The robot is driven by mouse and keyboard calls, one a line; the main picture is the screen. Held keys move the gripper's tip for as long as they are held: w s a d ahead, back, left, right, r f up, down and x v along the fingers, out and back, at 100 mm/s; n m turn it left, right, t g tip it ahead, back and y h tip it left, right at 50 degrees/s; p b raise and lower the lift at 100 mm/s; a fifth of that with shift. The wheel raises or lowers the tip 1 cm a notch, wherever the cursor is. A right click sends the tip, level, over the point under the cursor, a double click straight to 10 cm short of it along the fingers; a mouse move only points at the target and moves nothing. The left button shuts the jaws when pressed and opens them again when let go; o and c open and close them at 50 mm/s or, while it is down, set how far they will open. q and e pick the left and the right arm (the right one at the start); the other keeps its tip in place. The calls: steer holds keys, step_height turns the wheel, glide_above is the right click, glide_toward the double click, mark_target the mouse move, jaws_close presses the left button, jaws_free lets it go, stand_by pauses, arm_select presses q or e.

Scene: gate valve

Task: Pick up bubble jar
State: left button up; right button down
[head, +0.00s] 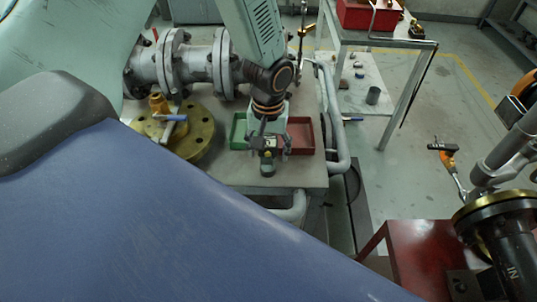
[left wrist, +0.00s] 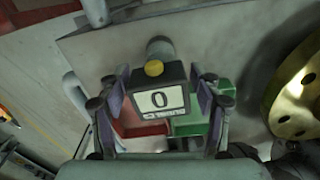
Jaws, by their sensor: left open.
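No object is clearly readable as a bubble jar. The nearest candidate is a small grey-green cylinder (head: 267,169), by the table's near edge in the head view and at the top of the left wrist view (left wrist: 159,47). My left gripper (head: 268,146) is above the work table, just in front of the trays. My right gripper is not in view.
A green tray (head: 238,131) and a red tray (head: 301,135) lie behind the gripper. A brass flange (head: 200,139) and grey pipework (head: 196,64) stand to the left. A cart (head: 352,75) behind right carries a grey cup (head: 373,95). A red stand (head: 412,246) is front right.

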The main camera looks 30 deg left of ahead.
mark_target(268, 158)
arm_select(q)
steer(key=shift+s+f, duration=0.1)
steer(key=shift+f, duration=1.45)
steer(key=c, duration=1.3)
